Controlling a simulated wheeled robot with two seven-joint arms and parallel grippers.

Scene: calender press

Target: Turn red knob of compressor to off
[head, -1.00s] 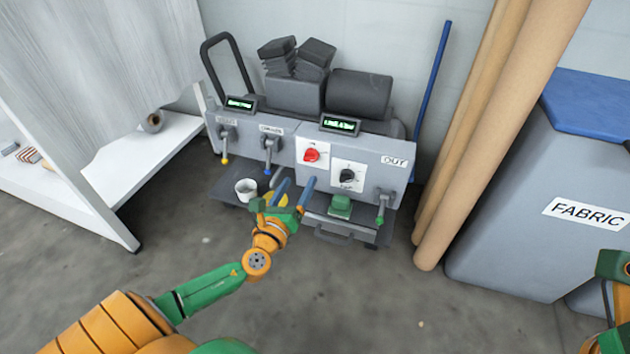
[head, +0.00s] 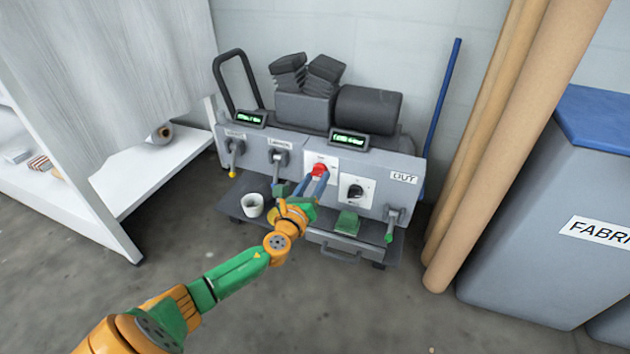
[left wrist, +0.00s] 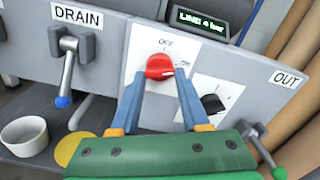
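The compressor (head: 270,150) is a grey unit against the wall. Its red knob (head: 319,171) sits on a white plate on the front panel. In the left wrist view the red knob (left wrist: 158,66) has OFF printed above it and ON to its right; its exact setting is hard to read. My left gripper (head: 314,181) is at the panel in front of the knob. In the left wrist view its blue fingers (left wrist: 161,78) are apart, with the knob between their tips; I cannot tell whether they touch it. My right gripper is out of view.
A black knob (head: 355,191) is just right of the red one. A DRAIN valve lever (left wrist: 67,72) hangs to the left and an OUT valve (head: 391,225) to the right. A white cup (head: 252,205) stands on the lower shelf. Brown rolls (head: 500,140) lean at right.

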